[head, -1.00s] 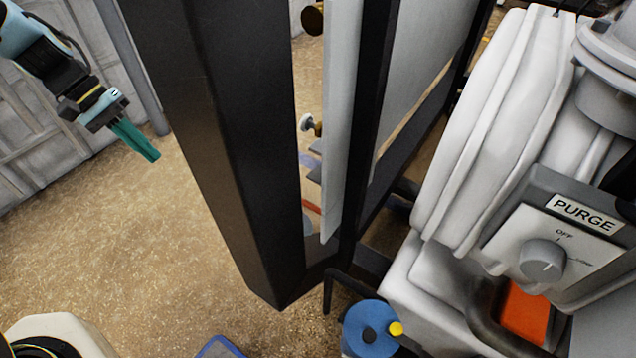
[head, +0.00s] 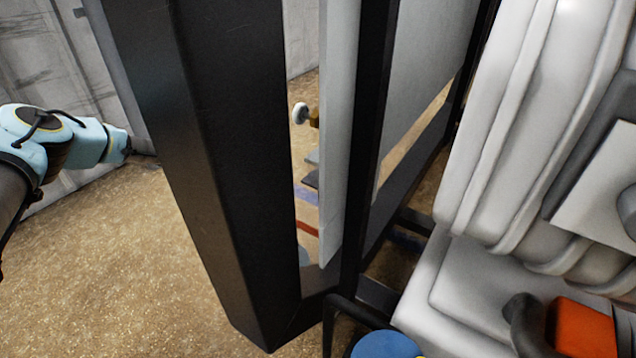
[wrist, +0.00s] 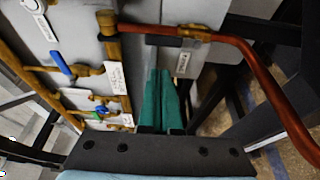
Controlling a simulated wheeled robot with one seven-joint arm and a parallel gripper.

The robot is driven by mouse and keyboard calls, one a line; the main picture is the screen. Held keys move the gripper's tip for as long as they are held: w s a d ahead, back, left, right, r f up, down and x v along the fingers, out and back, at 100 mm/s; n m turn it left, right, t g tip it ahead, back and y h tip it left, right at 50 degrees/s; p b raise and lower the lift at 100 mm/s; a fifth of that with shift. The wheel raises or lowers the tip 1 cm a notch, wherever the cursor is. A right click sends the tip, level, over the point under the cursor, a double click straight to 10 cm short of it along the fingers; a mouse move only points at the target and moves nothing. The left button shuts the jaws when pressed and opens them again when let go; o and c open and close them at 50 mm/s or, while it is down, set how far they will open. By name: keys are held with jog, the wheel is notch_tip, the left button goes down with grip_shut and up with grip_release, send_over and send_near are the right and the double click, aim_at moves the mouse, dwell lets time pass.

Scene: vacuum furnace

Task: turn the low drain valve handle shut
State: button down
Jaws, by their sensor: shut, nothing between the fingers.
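In the wrist view, my gripper (wrist: 159,100) has its two green fingers together, with nothing between them. Left of the fingers, brass pipework (wrist: 22,62) carries a valve with a blue handle (wrist: 61,63). The fingers appear apart from both handles. White tags hang by the pipes, but their text is too small to read, so I cannot tell which handle is the low drain valve's. In the head view my gripper is hidden; my arm reaches toward the black post.
A copper pipe (wrist: 243,48) crosses above the fingers and bends down at right. In the head view, a thick black post (head: 235,170) stands in the middle, with a white ribbed machine (head: 520,120) and an orange block (head: 585,328) at right. Open floor (head: 110,260) lies at left.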

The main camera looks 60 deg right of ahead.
jog(key=p+x, duration=0.2)
jog(key=x, duration=0.8)
